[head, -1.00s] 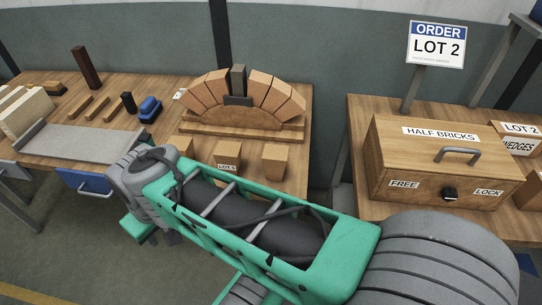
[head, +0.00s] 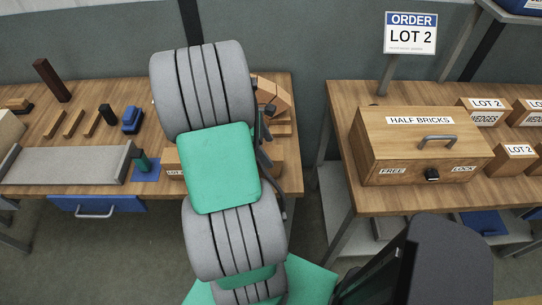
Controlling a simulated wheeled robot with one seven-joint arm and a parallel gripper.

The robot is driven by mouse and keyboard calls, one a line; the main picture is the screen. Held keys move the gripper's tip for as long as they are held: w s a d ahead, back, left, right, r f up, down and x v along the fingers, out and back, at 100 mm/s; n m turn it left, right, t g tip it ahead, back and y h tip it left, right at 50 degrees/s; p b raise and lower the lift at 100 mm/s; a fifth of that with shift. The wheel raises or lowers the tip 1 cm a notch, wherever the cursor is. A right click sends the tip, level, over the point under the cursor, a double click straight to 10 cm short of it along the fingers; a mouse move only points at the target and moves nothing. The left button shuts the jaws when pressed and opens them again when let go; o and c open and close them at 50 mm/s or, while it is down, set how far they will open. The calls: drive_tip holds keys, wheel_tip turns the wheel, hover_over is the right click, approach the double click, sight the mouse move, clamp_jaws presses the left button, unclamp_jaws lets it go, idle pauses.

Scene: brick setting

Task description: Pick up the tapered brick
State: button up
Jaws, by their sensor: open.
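No single brick is clearly marked out as the tapered brick. Wedge-shaped bricks (head: 272,92) of the arch show on the left table, just right of my arm; most of the arch is hidden behind the arm. A light wooden block (head: 170,158) shows at the arm's left edge, beside a partly covered lot label. Wooden boxes labelled LOT 2 WEDGES (head: 482,118) stand on the right table; their contents cannot be seen.
A wooden HALF BRICKS box (head: 375,150) with a handle and latch stands on the right table. A grey tray (head: 65,165), a blue tool (head: 132,120) and dark and tan bars (head: 72,123) lie on the left table. A gap separates the tables.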

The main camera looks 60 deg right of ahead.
drive_tip(key=p+x, duration=0.1)
drive_tip(key=x, duration=0.6)
drive_tip(key=shift+w, duration=0.15)
drive_tip(key=shift+a, duration=0.1)
drive_tip(key=c, duration=1.7)
drive_tip(key=shift+c, duration=0.5)
drive_tip(key=shift+r, duration=0.15)
